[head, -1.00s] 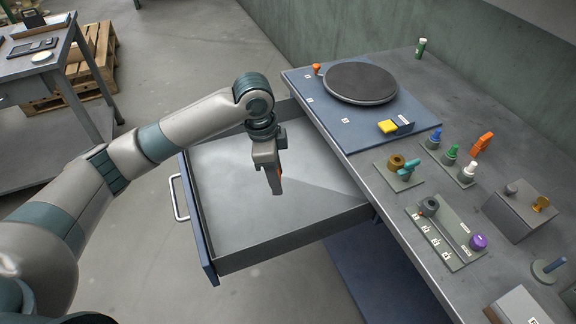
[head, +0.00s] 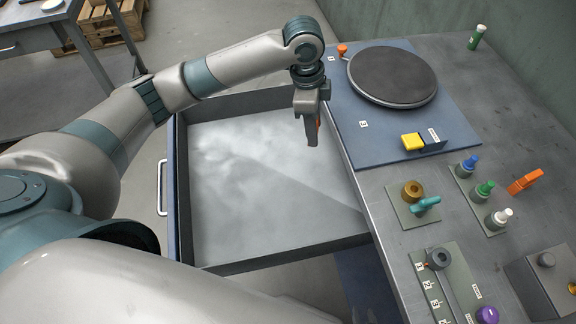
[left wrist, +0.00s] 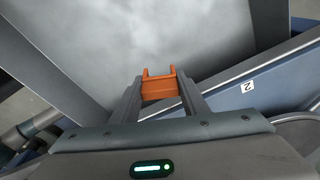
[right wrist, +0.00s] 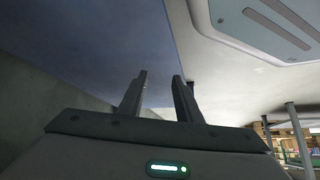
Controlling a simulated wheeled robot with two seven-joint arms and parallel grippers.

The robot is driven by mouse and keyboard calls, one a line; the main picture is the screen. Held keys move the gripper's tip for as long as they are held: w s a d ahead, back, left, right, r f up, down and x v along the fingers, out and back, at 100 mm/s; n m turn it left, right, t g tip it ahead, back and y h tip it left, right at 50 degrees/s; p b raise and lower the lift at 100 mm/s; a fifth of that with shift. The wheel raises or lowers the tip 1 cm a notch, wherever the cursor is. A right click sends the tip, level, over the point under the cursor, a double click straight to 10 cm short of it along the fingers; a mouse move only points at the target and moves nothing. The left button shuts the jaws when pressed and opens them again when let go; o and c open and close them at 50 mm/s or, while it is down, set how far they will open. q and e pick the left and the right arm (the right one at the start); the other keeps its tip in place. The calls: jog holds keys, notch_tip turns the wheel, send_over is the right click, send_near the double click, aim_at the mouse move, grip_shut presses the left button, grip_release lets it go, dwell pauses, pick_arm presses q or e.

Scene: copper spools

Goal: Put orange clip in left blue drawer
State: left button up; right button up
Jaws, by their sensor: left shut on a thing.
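My left gripper (head: 312,138) is shut on an orange clip (left wrist: 160,86), which sits between its fingertips in the left wrist view. In the head view only a thin orange sliver of the clip shows behind the fingers. The gripper points down over the right part of an open blue-fronted drawer (head: 172,190), close to the worktop edge. The drawer's pale grey floor is empty where it shows. My right gripper (right wrist: 160,76) is open, with nothing between its fingers in the right wrist view; it is not visible in the head view.
A blue board (head: 375,136) with a dark round turntable (head: 393,76) borders the drawer. Another orange clip-like piece (head: 525,181) lies on the worktop (head: 460,235), near several coloured pegs. A yellow block (head: 411,142) sits on the board.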

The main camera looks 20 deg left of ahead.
jog(key=shift+s, duration=0.2)
